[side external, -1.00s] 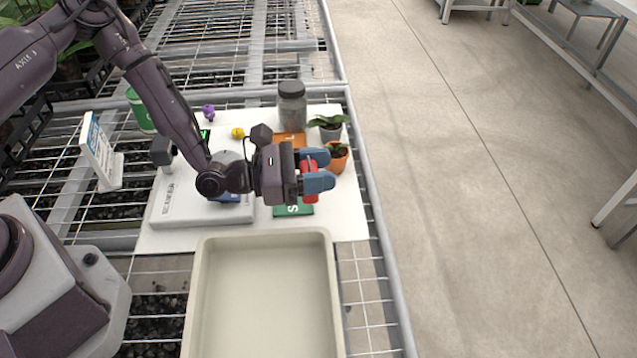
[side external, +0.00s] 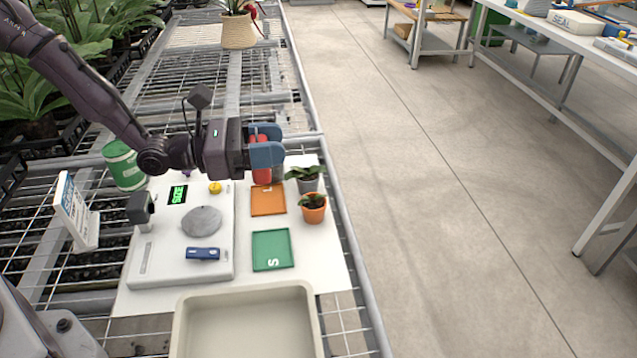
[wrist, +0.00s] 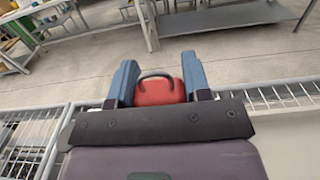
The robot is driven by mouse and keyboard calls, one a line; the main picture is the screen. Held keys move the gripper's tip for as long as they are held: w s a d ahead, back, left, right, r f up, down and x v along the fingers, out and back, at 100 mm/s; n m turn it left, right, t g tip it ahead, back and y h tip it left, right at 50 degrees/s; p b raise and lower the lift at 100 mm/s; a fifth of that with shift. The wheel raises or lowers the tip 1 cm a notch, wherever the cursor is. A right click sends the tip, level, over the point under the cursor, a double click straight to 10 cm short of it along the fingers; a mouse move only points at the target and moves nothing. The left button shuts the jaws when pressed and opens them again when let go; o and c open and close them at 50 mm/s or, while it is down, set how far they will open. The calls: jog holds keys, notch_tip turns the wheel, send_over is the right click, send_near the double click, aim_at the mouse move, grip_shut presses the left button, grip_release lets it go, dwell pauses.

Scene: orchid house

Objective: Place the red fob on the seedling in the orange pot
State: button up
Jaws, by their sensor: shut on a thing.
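My gripper (side external: 266,155) is shut on the red fob (side external: 262,174), which shows between the blue fingers in the side view. The wrist view also shows the red fob (wrist: 160,91), with a dark loop across its top, between the fingers. The gripper is held above the far part of the white mat, left of and beyond the orange pot (side external: 314,215). A small green seedling (side external: 312,200) grows in that pot. The fob is apart from the seedling.
A grey pot (side external: 307,184) with another seedling stands just behind the orange pot. An orange pad (side external: 268,200) and a green pad (side external: 272,250) lie left of it. A scale (side external: 160,255) stands at left, a beige tray (side external: 186,325) in front.

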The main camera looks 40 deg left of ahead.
jog(key=shift+w+d+f, duration=0.45)
jog(key=shift+w+f, duration=1.3)
jog(key=shift+f, duration=0.2)
jog(key=shift+w+d+f, duration=0.4)
jog(key=shift+w+f, duration=1.35)
jog(key=shift+f, duration=0.15)
jog(key=shift+w+d+f, duration=0.45)
jog(key=shift+w+f, duration=1.3)
jog(key=shift+f, duration=0.2)
jog(key=o, duration=0.9)
jog(key=shift+f, duration=0.1)
